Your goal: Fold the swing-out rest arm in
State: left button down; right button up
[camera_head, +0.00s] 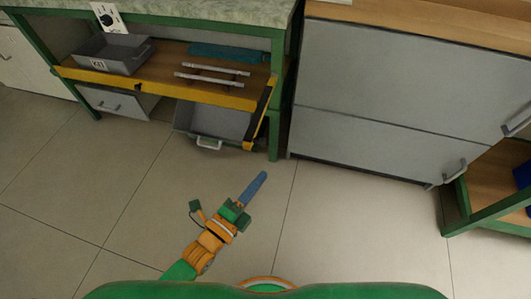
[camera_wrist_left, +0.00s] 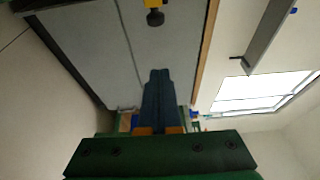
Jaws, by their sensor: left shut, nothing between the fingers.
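A yellow arm with black parts (camera_head: 262,115) is at the right end of the bench's yellow-edged shelf and sticks out toward me; it looks like the rest arm, swung out. Its near end hangs over the floor side of the shelf. My left gripper (camera_head: 264,175) has its blue fingers together, with nothing between them. It is in front of the bench, below and apart from the yellow arm in the picture. In the left wrist view the shut fingers (camera_wrist_left: 159,74) point toward a yellow piece with a black knob (camera_wrist_left: 155,17) at the top edge. My right gripper is not in view.
The shelf's yellow front rail (camera_head: 165,92) runs along the bench. On the shelf are a grey labelled bin (camera_head: 115,55), two pale rods (camera_head: 213,75) and a teal item (camera_head: 228,53). A grey bin (camera_head: 212,122) is below. Grey cabinets (camera_head: 400,90) stand right. The floor between is clear.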

pick_arm(q)
jog(key=shift+w, duration=0.1)
jog(key=w+d+b, duration=0.1)
jog(key=w+b, duration=0.1)
jog(key=w, duration=0.7)
jog(key=shift+d+b, duration=0.35)
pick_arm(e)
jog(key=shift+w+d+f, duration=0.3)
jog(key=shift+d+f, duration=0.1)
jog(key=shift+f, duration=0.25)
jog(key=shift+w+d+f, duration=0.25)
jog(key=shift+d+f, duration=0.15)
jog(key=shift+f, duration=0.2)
pick_arm(q)
jog(key=shift+w, duration=0.1)
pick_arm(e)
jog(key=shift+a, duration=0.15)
